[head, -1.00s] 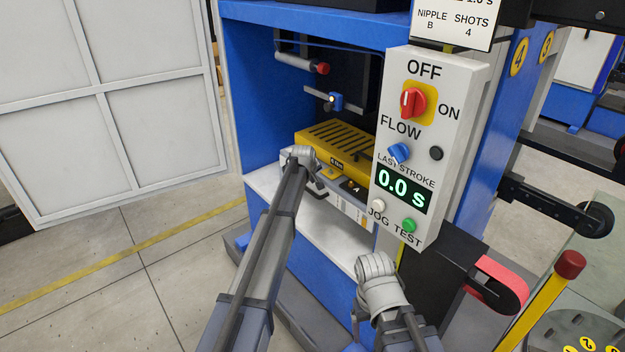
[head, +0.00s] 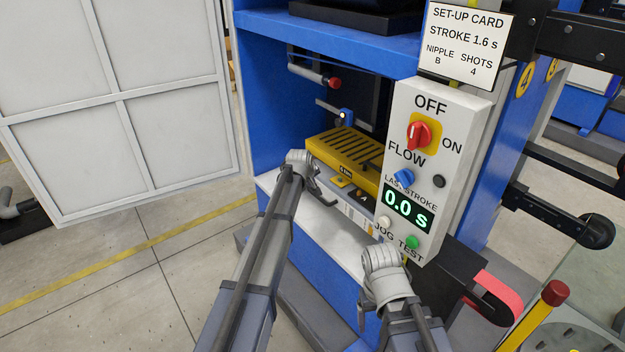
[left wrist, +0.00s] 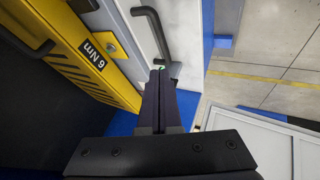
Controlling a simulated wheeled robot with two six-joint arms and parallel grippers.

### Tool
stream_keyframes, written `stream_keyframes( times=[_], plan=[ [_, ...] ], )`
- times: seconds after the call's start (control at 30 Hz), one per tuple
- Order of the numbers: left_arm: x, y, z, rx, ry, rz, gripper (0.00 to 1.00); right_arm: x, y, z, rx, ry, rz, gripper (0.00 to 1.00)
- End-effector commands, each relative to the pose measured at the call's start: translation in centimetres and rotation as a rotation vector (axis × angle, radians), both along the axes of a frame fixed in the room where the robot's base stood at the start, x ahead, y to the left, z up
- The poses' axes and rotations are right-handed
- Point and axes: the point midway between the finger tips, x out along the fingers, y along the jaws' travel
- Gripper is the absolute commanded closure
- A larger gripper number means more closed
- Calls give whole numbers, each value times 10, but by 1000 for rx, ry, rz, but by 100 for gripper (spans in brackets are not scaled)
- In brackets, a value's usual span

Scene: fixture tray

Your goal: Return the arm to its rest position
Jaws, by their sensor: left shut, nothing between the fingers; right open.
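My left arm (head: 255,255) reaches up from the bottom toward the machine's blue bay. Its gripper is mostly hidden behind the wrist in the head view. In the left wrist view my left gripper (left wrist: 160,74) is shut and empty, its tips near the foot of a dark bar handle (left wrist: 152,35). I cannot tell whether they touch it. My right gripper (head: 364,300) is open and empty, low in front of the machine below the control box; its fingers show only in part.
A yellow slotted fixture (head: 345,150) sits in the bay. The control box (head: 452,130) has a red knob (head: 418,135) and a display (head: 408,205) reading 0.0 s. A set-up card (head: 465,42) is above it. A grey panel (head: 170,110) stands left. Floor between is clear.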

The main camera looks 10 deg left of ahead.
Motion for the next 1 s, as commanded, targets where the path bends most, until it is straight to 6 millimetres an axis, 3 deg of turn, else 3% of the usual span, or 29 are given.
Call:
stream_keyframes(
  times=[0.13,0.23,0.37,0.5,0.7,0.83,1.0],
  plan=[
    [-18,-12,-4,18,26,-36,100,0,0,-1,0,0,0,20],
    [-60,-39,-12,66,85,-125,100,0,0,-1,0,0,0,20],
    [-145,-81,-26,160,208,-312,100,0,0,-1,0,0,0,20],
    [-242,-113,-37,264,349,-532,100,0,0,-1,0,0,0,20],
    [-362,-131,-44,381,523,-815,100,0,0,-1,0,0,0,20],
    [-412,-133,-45,426,599,-938,100,0,0,-1,0,0,0,20],
    [-439,-132,-44,452,646,-1012,100,0,0,-1,0,0,0,20]
  ],
)
